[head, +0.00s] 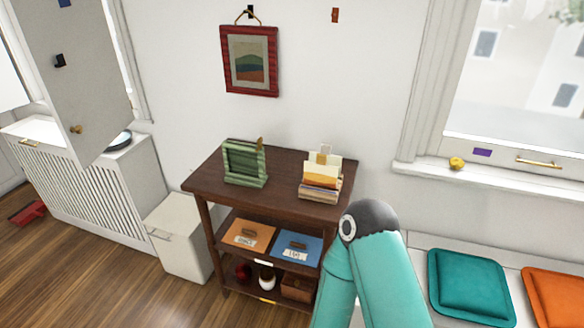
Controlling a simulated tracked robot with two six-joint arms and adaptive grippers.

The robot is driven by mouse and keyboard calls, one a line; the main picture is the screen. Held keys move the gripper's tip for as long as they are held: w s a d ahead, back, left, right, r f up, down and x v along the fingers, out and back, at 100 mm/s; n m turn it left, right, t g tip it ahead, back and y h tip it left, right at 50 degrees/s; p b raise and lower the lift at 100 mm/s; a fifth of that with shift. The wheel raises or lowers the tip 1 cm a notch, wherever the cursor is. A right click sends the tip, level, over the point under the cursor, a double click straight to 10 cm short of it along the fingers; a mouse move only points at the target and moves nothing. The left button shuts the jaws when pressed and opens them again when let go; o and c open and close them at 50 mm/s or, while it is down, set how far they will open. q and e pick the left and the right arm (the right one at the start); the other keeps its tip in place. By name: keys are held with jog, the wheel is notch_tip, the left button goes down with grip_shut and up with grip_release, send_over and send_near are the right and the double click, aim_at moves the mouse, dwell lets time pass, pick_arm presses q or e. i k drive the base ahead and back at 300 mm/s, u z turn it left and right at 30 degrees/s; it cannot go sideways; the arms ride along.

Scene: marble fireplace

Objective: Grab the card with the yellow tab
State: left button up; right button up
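On the dark wooden shelf unit's top (285,196), a holder or stack with several upright cards (321,178) stands at the right. The cards are cream, yellow and orange. I cannot tell which of them has a yellow tab. A small yellow mark (267,300) shows on the edge of the lowest shelf; it is too small to make out. A bent teal arm of mine rises at the bottom, just in front of the unit's right side. Neither of my grippers is in view.
A green frame (244,163) stands left of the cards. A white bin (180,237) is at left, a cushioned bench with a teal cushion (468,287) at right.

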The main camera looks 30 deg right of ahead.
aim_at(319, 174)
jog(key=z, duration=0.35)
jog(key=i, duration=1.1)
jog(key=z, duration=0.7)
